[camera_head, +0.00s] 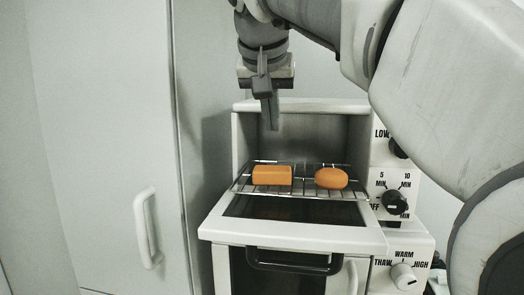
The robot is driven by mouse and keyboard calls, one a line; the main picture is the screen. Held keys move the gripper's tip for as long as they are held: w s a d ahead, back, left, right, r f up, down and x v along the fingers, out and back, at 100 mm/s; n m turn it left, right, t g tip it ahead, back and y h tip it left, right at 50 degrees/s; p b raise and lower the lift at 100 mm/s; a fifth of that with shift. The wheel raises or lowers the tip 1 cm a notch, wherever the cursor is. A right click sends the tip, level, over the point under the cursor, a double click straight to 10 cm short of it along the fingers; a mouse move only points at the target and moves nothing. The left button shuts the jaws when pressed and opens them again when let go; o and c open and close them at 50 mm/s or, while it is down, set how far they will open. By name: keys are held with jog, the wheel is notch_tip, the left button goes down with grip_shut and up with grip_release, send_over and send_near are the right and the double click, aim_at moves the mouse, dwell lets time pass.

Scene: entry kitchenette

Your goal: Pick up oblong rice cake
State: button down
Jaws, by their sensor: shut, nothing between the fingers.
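Two orange-brown pieces lie on the wire rack of the open toaster oven. The left one, the oblong rice cake (272,175), is a longer block with squared ends. The right one (331,178) is shorter and rounded. They lie apart, with a gap between them. My gripper (271,122) points down above the rack, over the left piece and clear of it. Its fingers are shut with nothing held.
The toaster oven (300,106) has its door (291,232) folded down in front, with a dark handle. Control knobs (396,203) line its right side. A tall cabinet door with a pale handle (147,228) stands at left. My arm covers the upper right.

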aim_at(271, 168)
jog(key=shift+w+f, duration=0.15)
jog(key=shift+w, duration=0.25)
jog(key=x, duration=0.9)
jog(key=shift+d, duration=0.1)
jog(key=shift+s+f, duration=0.2)
jog(key=shift+s, duration=0.05)
jog(key=shift+s+a, duration=0.2)
jog(key=shift+s, duration=0.6)
jog(key=shift+s+a, duration=0.15)
jog(key=shift+s, duration=0.6)
jog(key=shift+s, duration=0.1)
jog(key=s, duration=0.1)
jog(key=s+b, duration=0.1)
jog(key=s, duration=0.1)
jog(key=shift+s+a+f, duration=0.1)
jog(key=shift+a+f, duration=0.05)
jog(key=shift+a, duration=0.2)
jog(key=shift+s+b, duration=0.3)
jog(key=shift+w, duration=0.1)
